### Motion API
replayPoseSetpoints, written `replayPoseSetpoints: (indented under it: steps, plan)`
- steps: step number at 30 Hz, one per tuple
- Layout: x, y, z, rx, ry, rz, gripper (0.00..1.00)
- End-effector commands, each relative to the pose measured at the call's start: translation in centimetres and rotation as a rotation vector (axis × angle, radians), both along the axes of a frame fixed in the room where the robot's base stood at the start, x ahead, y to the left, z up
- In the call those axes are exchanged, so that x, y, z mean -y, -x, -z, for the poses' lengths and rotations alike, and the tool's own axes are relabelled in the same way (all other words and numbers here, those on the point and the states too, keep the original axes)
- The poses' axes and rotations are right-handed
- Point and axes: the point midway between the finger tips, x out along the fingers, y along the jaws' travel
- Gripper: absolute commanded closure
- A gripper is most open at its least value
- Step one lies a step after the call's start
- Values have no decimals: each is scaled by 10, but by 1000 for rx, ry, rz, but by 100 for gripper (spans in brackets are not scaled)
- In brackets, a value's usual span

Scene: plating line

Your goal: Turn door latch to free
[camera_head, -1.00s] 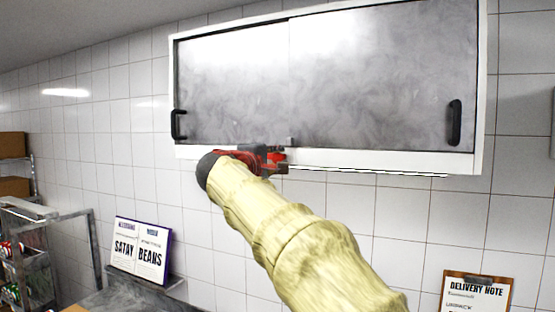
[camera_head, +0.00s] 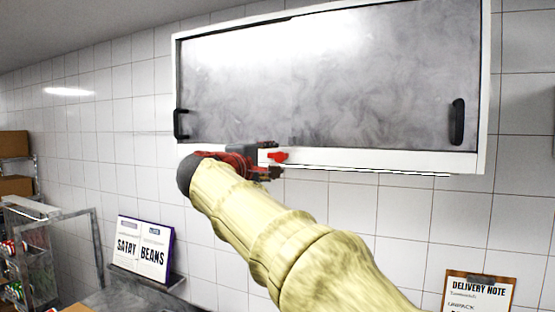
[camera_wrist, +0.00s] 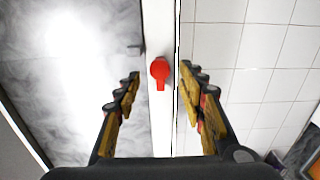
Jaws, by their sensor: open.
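The red latch (camera_head: 279,156) sits on the white bottom rail of the wall cabinet, near its middle. In the wrist view the red latch (camera_wrist: 159,70) has a round head and a short tail pointing down the picture, along the rail. In the head view the tail points left. My gripper (camera_head: 268,161) is just left of the latch at the rail. In the wrist view my gripper (camera_wrist: 160,76) is open, with one finger on each side of the latch and gaps between. Nothing is held. The cabinet's grey sliding doors (camera_head: 370,80) are above the rail.
Black handles stand at the left (camera_head: 180,124) and right (camera_head: 457,122) of the doors. Tiled wall (camera_head: 345,205) lies below the cabinet. A sign (camera_head: 142,249) on a ledge and a shelf rack (camera_head: 30,250) are at lower left; a clipboard (camera_head: 478,293) is at lower right.

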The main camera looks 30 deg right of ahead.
Motion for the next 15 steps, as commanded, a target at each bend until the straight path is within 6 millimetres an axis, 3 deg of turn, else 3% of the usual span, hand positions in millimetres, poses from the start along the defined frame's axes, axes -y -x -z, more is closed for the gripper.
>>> replayPoseSetpoints:
  steps: [7, 15]
  plan:
    - [-38, 29, 0, 1, -1, -3, 60]
    - [-53, 41, 1, -1, -1, 0, 60]
